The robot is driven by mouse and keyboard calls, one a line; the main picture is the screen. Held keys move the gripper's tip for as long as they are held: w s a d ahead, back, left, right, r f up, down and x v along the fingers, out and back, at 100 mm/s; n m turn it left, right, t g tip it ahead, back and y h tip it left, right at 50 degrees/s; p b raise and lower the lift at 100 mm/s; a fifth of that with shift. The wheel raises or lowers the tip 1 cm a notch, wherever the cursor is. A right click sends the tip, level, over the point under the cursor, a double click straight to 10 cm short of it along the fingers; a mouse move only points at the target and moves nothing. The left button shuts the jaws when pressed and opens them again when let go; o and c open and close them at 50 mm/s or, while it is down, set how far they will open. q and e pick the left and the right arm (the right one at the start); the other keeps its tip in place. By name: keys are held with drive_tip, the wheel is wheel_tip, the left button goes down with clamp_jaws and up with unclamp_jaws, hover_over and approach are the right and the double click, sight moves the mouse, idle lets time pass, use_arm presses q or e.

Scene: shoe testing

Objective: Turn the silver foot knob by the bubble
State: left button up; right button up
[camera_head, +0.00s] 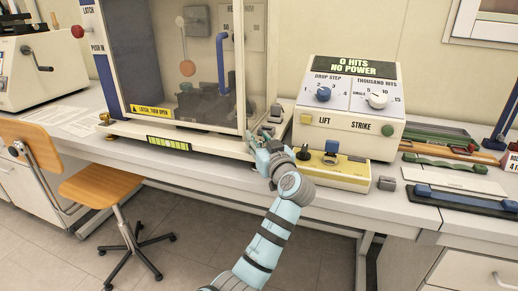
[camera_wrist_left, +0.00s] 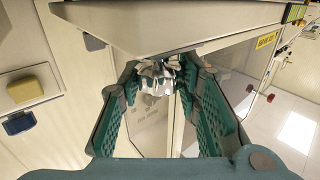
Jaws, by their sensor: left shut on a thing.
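My left gripper (camera_head: 261,142) is at the front right foot of the clear-sided test cabinet, under the edge of its base (camera_head: 205,141). In the left wrist view the gripper (camera_wrist_left: 157,82) is shut on the silver ridged foot knob (camera_wrist_left: 154,74), with one green finger on each side. The knob sits right below the light base plate (camera_wrist_left: 165,22). In the head view the gripper hides the knob. The green bubble level (camera_head: 168,143) is on the base's front edge, left of the gripper. I cannot read the bubble's position. My right gripper is out of view.
A yellow control box (camera_head: 334,171) stands close on the right of my left gripper. Behind it is the hit counter box (camera_head: 349,100) with knobs. A brass foot (camera_head: 105,118) shows at the cabinet's left. An orange chair (camera_head: 103,186) stands before the bench.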

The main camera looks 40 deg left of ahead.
sight(262, 143)
use_arm(q)
drive_tip(key=shift+g, duration=0.3)
drive_tip(key=o, duration=1.2)
drive_tip(key=shift+c, duration=0.2)
drive_tip(key=v, duration=0.7)
drive_tip(key=shift+s+d, duration=0.1)
drive_tip(key=shift+d, duration=0.25)
drive_tip(key=shift+f, duration=0.1)
drive_tip(key=shift+a, duration=0.1)
